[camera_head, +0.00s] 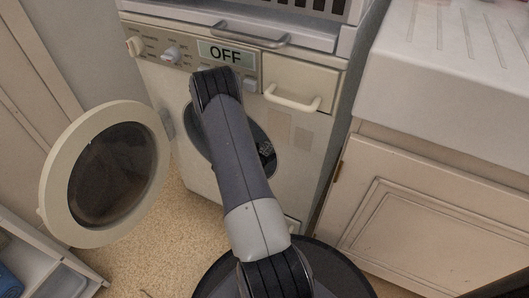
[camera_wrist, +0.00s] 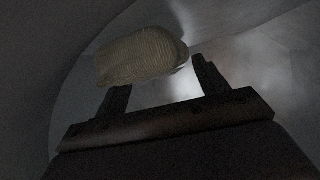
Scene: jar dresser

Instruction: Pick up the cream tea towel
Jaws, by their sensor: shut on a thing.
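In the wrist view, the cream tea towel (camera_wrist: 138,56) is a rounded, ribbed bundle inside the dim drum. The view is dark, and the towel's far side is hidden. In the head view, my arm reaches into the washing machine's round opening (camera_head: 199,139), so the gripper and the towel are hidden there.
The washing machine's round door (camera_head: 104,118) hangs open to the left. Its display (camera_head: 225,54) reads OFF. A white sink (camera_head: 440,70) above a cabinet (camera_head: 425,215) stands to the right. Speckled floor (camera_head: 150,262) shows below the door.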

